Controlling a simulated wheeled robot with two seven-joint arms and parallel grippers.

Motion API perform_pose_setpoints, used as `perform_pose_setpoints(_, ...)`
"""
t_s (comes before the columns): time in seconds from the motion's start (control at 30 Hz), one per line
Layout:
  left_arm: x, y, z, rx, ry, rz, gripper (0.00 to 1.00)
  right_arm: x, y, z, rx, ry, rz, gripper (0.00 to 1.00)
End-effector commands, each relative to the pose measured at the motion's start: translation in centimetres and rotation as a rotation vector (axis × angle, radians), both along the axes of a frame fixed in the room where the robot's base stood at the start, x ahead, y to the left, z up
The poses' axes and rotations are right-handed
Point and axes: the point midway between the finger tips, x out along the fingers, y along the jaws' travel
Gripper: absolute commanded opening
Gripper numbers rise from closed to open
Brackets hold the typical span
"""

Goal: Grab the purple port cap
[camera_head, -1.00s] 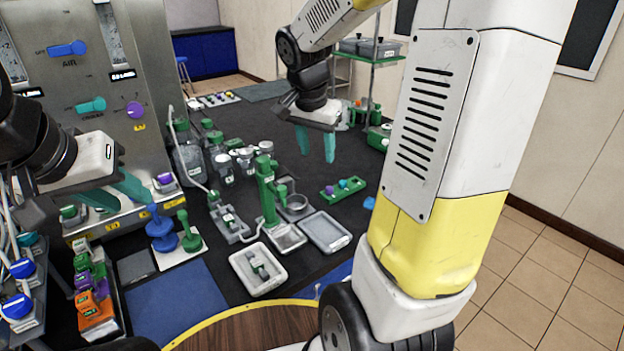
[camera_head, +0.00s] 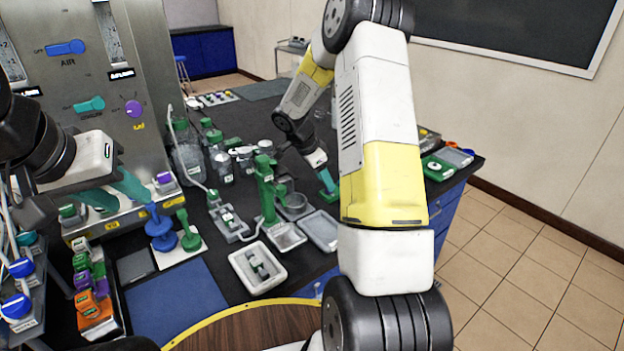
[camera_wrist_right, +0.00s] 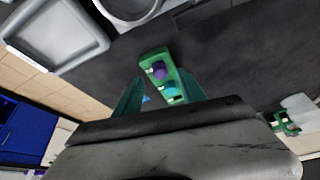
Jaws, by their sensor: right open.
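A purple cap (camera_wrist_right: 159,70) sits in a small green holder (camera_wrist_right: 152,57) in the right wrist view, beside a teal cap (camera_wrist_right: 172,91). My right gripper (camera_wrist_right: 161,78) is open, with its teal fingers on either side of the holder in that view. The gap in height to the cap is hard to judge. In the head view my right gripper (camera_head: 328,182) points down at the table and my arm hides the holder. My left gripper (camera_head: 125,198) looks open and empty by the bioreactor front, near a blue stand (camera_head: 160,230). Another purple cap (camera_head: 165,179) is on that front.
Grey trays (camera_head: 320,230) and a tall green stand (camera_head: 266,190) are left of my right gripper. A white tray (camera_head: 238,262) lies nearer. A green case (camera_head: 437,168) stands at the table's right edge. Dark table is free around the holder in the wrist view.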

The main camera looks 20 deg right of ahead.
Motion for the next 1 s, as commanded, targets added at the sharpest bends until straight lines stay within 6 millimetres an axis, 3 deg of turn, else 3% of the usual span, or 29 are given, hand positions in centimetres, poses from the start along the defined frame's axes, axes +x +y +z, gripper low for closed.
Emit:
perform_pose_setpoints(0.2,0.0,0.0,0.0,0.000,0.000,0.000,0.36,0.2,-1.1,-2.4,0.001,0.001,0.000,0.47)
perform_pose_setpoints(0.47,0.0,0.0,0.0,0.000,0.000,0.000,0.36,0.3,-1.1,-2.6,0.001,0.000,0.000,0.47)
perform_pose_setpoints(0.7,0.0,0.0,0.0,0.000,0.000,0.000,0.36,0.3,-1.1,-2.5,0.001,0.000,0.000,0.00)
perform_pose_setpoints(1.0,0.0,0.0,0.0,0.000,0.000,0.000,0.36,0.3,-1.1,-2.4,0.001,0.000,0.000,0.00)
